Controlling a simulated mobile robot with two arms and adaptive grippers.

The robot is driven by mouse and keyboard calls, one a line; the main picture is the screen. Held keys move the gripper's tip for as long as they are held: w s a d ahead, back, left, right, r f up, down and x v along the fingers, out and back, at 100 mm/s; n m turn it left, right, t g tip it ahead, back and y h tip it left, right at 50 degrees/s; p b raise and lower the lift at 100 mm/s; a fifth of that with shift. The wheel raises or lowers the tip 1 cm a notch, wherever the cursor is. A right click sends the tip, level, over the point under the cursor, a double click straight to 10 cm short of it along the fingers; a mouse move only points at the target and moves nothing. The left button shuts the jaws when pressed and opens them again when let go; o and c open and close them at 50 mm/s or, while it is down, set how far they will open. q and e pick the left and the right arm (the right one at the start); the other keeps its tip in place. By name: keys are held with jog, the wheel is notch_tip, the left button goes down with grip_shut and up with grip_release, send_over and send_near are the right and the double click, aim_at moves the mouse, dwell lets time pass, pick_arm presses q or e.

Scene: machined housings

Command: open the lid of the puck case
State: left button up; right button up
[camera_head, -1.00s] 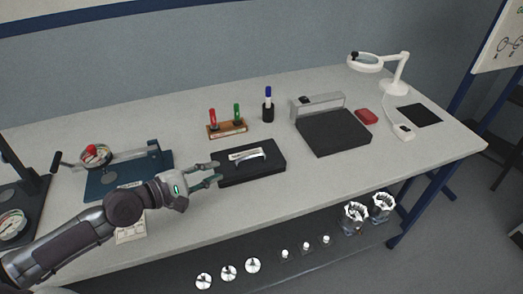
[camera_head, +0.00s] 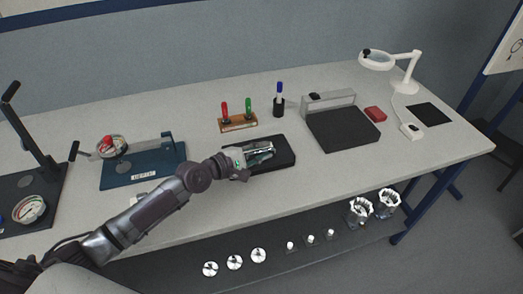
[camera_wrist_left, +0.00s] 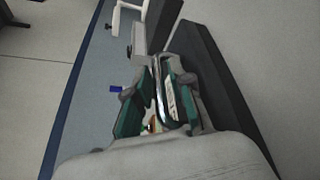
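The puck case (camera_head: 286,152) is a flat black case lying on the bench, with a metal handle on its top. My left gripper (camera_head: 262,153) reaches over the case from the left, at the handle, and covers part of the lid. In the left wrist view its two green-padded fingers (camera_wrist_left: 158,108) stand on either side of the bright metal handle (camera_wrist_left: 168,88), with some gap between them. The dark case (camera_wrist_left: 215,85) shows beside and beyond the fingers. The lid looks closed, though partly hidden. My right gripper is not in view.
A wooden stand (camera_head: 238,125) with red and green markers and a black holder (camera_head: 278,108) with a blue one are behind the case. A dark plate fixture (camera_head: 342,130) stands to its right, a blue fixture (camera_head: 145,172) to its left. The bench front edge is close.

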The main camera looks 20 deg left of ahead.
pick_arm(q)
jog(key=shift+c, duration=0.4)
grip_shut()
